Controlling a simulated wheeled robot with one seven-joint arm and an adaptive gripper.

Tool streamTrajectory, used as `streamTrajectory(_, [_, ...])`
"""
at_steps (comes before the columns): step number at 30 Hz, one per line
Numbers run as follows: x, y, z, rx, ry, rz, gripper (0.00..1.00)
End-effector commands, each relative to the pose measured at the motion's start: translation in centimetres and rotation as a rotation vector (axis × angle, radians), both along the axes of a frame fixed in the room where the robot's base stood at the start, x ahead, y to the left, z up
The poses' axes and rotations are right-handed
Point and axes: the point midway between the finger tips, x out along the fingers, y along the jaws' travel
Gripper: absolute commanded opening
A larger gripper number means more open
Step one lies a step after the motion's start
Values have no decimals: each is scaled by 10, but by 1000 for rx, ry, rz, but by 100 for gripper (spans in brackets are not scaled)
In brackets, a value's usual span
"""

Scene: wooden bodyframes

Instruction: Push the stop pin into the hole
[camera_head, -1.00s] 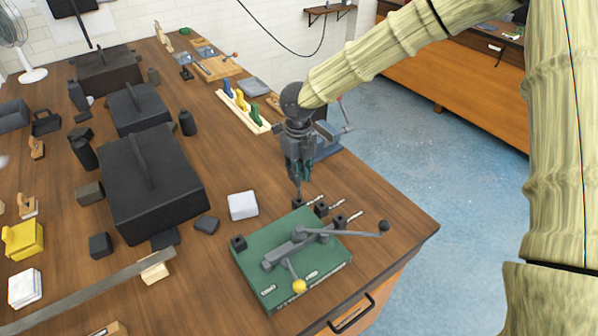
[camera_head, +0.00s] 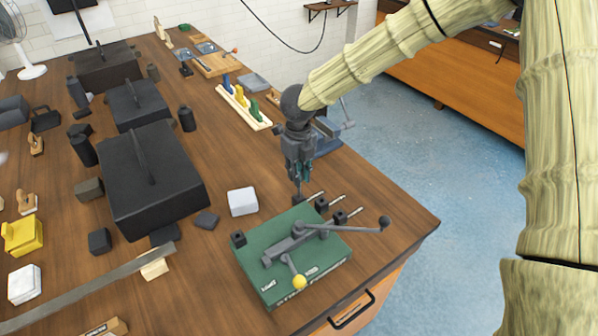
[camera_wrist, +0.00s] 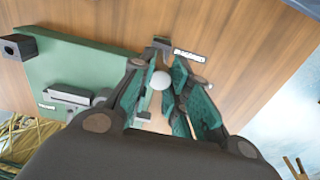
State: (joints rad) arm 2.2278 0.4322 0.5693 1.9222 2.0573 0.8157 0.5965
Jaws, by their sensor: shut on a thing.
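The green fixture plate (camera_head: 262,262) lies near the table's front right corner and also shows in the wrist view (camera_wrist: 75,65). It carries a grey lever clamp (camera_head: 300,236) with a yellow knob (camera_head: 299,282). My gripper (camera_head: 298,178) points down over the plate's back edge. It is shut on what looks like the stop pin, whose pale round end (camera_wrist: 160,80) shows between the fingers. A thin dark shaft (camera_head: 298,188) runs below the fingers towards a dark block (camera_head: 298,200). Whether its tip is in a hole I cannot tell.
Dark blocks with thin rods (camera_head: 340,217) stand along the plate's right back edge, close to my gripper. A white block (camera_head: 242,202) lies left of the plate. A blue vise (camera_head: 327,135) stands behind my gripper. Black boxes (camera_head: 155,180) fill the left.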

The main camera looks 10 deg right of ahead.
Motion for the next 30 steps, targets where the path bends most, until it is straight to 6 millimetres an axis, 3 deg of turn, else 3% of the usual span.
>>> streamTrajectory(30, [0, 0, -19, 0, 0, 1, 0])
